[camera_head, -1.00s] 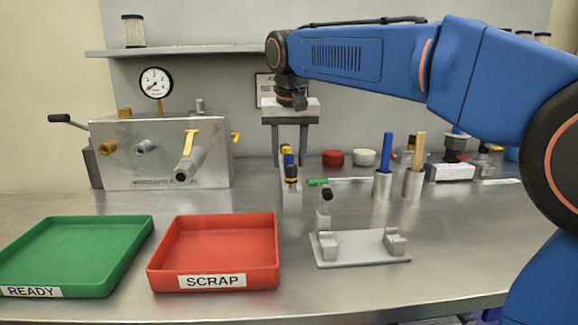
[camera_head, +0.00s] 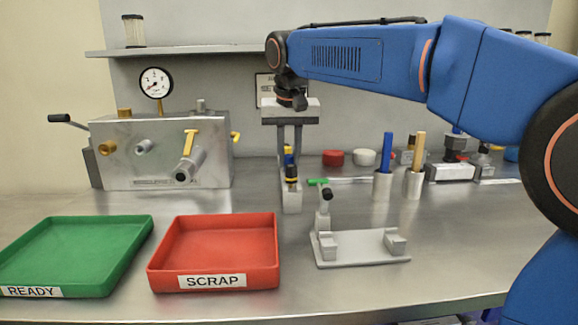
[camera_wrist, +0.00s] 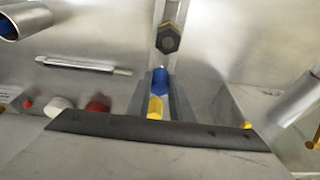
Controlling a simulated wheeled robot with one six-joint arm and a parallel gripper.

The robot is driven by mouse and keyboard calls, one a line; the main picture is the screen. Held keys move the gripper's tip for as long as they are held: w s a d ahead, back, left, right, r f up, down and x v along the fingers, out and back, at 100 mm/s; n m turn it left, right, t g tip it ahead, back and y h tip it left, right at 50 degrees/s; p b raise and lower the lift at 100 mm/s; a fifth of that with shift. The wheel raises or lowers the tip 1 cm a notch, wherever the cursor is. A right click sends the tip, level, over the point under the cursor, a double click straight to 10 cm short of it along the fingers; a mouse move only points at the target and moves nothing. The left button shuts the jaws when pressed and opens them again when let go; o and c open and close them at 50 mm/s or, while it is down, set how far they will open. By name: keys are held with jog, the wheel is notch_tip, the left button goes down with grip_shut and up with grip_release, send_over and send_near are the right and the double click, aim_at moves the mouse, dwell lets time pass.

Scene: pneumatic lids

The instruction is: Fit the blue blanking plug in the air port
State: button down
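A row of small plugs stands in a narrow grey holder (camera_head: 292,200) at the middle of the bench. My gripper (camera_head: 290,148) points down over its far end. In the wrist view the blue plug (camera_wrist: 160,77) lies between my two dark fingers with no clear gap on either side, so they look shut on it. A yellow piece (camera_wrist: 155,107) shows beside it; a black-headed plug (camera_wrist: 168,38) stands apart in front. The metal box (camera_head: 130,170) at left has a gauge, a brass fitting (camera_head: 107,148) and a grey stub (camera_head: 145,146); I cannot tell which is the air port.
A green READY tray (camera_head: 120,255) and a red SCRAP tray (camera_head: 215,215) lie at front left. The front right bench is clear.

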aim_at(288, 155)
jog(key=shift+w+v, duration=0.2)
jog(key=shift+v, duration=0.6)
jog(key=shift+w+v, duration=0.2)
jog(key=shift+v, duration=0.6)
jog(key=shift+w+v, duration=0.2)
jog(key=shift+v, duration=0.65)
